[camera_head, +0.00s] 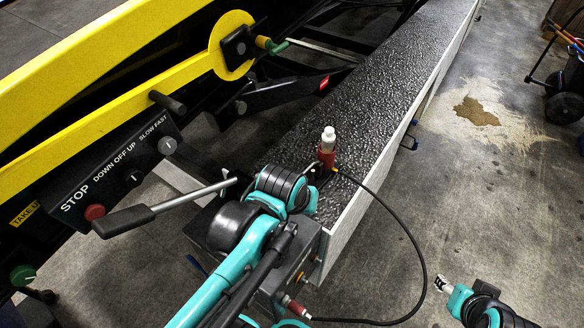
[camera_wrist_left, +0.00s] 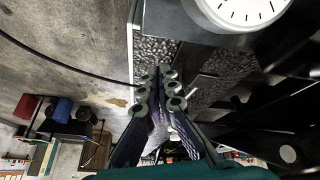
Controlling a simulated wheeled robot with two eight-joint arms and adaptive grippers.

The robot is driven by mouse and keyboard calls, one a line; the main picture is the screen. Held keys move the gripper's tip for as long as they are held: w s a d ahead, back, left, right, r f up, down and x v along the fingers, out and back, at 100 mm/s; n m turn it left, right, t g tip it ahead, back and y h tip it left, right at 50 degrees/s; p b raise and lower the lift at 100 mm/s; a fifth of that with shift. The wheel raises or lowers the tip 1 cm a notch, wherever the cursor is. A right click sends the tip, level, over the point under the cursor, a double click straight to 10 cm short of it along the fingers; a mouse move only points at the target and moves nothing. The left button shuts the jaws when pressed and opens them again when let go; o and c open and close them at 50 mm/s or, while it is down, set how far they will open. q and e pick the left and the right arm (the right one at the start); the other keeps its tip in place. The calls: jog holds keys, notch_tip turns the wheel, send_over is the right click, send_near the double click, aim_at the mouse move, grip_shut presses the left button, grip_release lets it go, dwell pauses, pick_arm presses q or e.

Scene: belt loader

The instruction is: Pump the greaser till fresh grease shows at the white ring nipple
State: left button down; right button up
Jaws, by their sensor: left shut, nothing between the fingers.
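I cannot pick out the white ring nipple or any grease. My left arm covers part of the greaser. In the left wrist view my left gripper (camera_wrist_left: 160,85) is shut and empty, below a white dial gauge (camera_wrist_left: 240,10). My right gripper (camera_head: 442,285) is low right, over the floor; its opening is unclear.
The loader's yellow beams and yellow pivot disc (camera_head: 232,45) fill the upper left. A control panel (camera_head: 118,178) with a red stop button is left of the greaser. The textured deck (camera_head: 375,85) runs to the upper right. Floor to its right is mostly clear, with a brown stain (camera_head: 476,111).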

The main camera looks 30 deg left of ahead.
pick_arm(q)
jog(key=w+a+r+n+g+p, duration=0.5)
jog(key=w+a+r+n+p, duration=0.4)
jog(key=n+p, duration=0.3)
jog(key=shift+a+r+n+g+p, duration=0.2)
jog(key=shift+r+n+g+p, duration=0.15)
jog(key=shift+r+n, duration=0.2)
pick_arm(e)
notch_tip(320, 180, up, 15)
jog(key=shift+f, duration=0.2)
pick_arm(q)
notch_tip(320, 180, down, 14)
jog(key=b, duration=0.4)
jog(key=shift+w, duration=0.1)
pick_arm(e)
notch_tip(320, 180, down, 4)
jog(key=shift+f, duration=0.2)
